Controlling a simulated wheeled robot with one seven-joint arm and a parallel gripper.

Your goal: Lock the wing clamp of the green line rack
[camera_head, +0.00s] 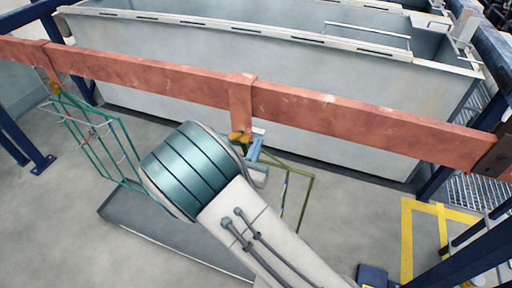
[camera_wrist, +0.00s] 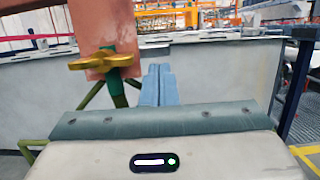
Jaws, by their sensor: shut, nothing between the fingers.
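In the wrist view a brass wing clamp (camera_wrist: 104,61) lies roughly crosswise on the front of a copper hanger block, above a dark green stem (camera_wrist: 118,88). It also shows in the head view as a small yellow piece (camera_head: 238,137) below the copper bar. An olive-green rack frame (camera_head: 311,198) hangs beneath it, partly hidden by my arm. My gripper (camera_wrist: 158,84) has its pale blue fingers shut and empty, just right of the wing and apart from it in the picture. It also shows in the head view (camera_head: 256,149). Whether the clamp is locked, I cannot tell.
A long copper bar (camera_head: 340,112) crosses in front of a grey tank (camera_head: 330,152). A teal-green rack (camera_head: 97,140) hangs from it at the left, with its own brass clamp. Yellow floor markings (camera_head: 407,240) and blue posts stand at the right. Grey floor is open at lower left.

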